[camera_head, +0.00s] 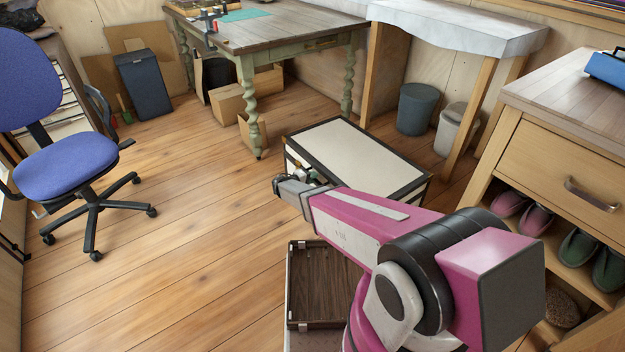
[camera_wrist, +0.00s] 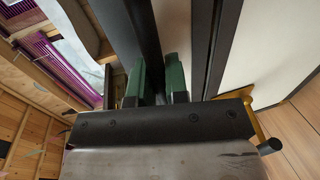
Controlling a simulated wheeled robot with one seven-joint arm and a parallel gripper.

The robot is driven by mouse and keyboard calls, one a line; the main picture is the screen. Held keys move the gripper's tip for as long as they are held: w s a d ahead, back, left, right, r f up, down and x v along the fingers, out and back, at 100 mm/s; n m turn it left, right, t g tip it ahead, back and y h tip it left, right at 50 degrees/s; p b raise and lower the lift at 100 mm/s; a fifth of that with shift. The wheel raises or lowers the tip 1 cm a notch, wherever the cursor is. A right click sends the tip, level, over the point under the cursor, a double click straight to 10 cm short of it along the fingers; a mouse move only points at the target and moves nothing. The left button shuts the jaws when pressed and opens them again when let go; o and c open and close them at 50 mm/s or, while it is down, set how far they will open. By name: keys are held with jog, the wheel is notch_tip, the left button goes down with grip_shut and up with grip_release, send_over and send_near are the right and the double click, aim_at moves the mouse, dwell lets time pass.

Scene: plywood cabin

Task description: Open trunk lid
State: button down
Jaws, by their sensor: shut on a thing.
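The trunk (camera_head: 350,150) stands on the floor near the middle of the head view, with a cream top and black edging. Its lid (camera_head: 362,150) looks flat and closed, but the near side is partly hidden by my arm. My gripper (camera_head: 303,178) is at the trunk's near left edge. In the wrist view, my gripper's green fingers (camera_wrist: 160,85) are closed around a dark strip that looks like the lid's black edge. A cream panel (camera_wrist: 265,45) with black trim lies to the right of the fingers.
An open dark wooden box (camera_head: 318,290) lies in front of the trunk. A blue office chair (camera_head: 62,170) stands at left, and a green-legged table (camera_head: 275,30) behind. A wooden cabinet (camera_head: 560,120) with shoes is at right. The floor between the chair and trunk is clear.

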jog(key=w+d+r+g+y, duration=0.25)
jog(key=w+d+r, duration=0.2)
jog(key=r, duration=0.55)
jog(key=w+d+r+g+y, duration=0.1)
jog(key=w+d+r+y, duration=0.2)
jog(key=d+r, duration=0.5)
jog(key=w+d+r+g+y, duration=0.2)
jog(key=w+d+r, duration=0.15)
jog(key=r, duration=0.85)
jog(key=w+d+r+g+y, duration=0.1)
jog(key=w+d+r, duration=0.1)
jog(key=w+d, duration=0.4)
jog(key=w+d+r+g+y, duration=0.1)
jog(key=w+d, duration=0.5)
jog(key=d, duration=0.7)
jog(key=w+d+r+g+y, duration=0.1)
jog(key=w+d+r+y, duration=0.1)
jog(key=w+d, duration=0.5)
jog(key=shift+d+r+y, duration=0.35)
jog(key=shift+d+y, duration=0.4)
jog(key=shift+d, duration=0.65)
jog(key=shift+w, duration=0.1)
jog(key=c, duration=1.1)
grip_release()
jog(key=shift+c, duration=0.2)
